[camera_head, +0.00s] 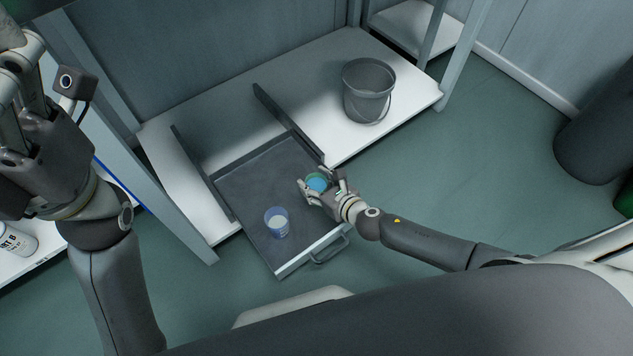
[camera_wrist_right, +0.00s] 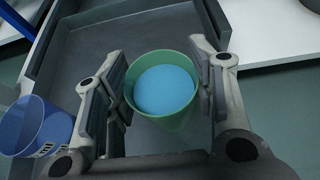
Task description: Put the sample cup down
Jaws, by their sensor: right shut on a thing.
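The sample cup is a green cup with blue content inside (camera_wrist_right: 165,122). My right gripper (camera_head: 316,189) is shut on it, one finger on each side, as the right wrist view shows. In the head view the green cup (camera_head: 316,181) is over the right part of the grey drawer tray (camera_head: 255,187). I cannot tell whether its base touches the tray floor. A translucent blue cup (camera_head: 277,222) stands in the tray nearer the front, and it also shows at left in the right wrist view (camera_wrist_right: 35,128). My left gripper (camera_head: 30,95) is raised at the upper left; its fingertips are unclear.
The tray is pulled out from a white shelf (camera_head: 325,75) and has a handle (camera_head: 328,250) at its front. A grey bucket (camera_head: 367,92) stands on the shelf. A labelled white container (camera_head: 17,240) is at the far left. The tray's back left is clear.

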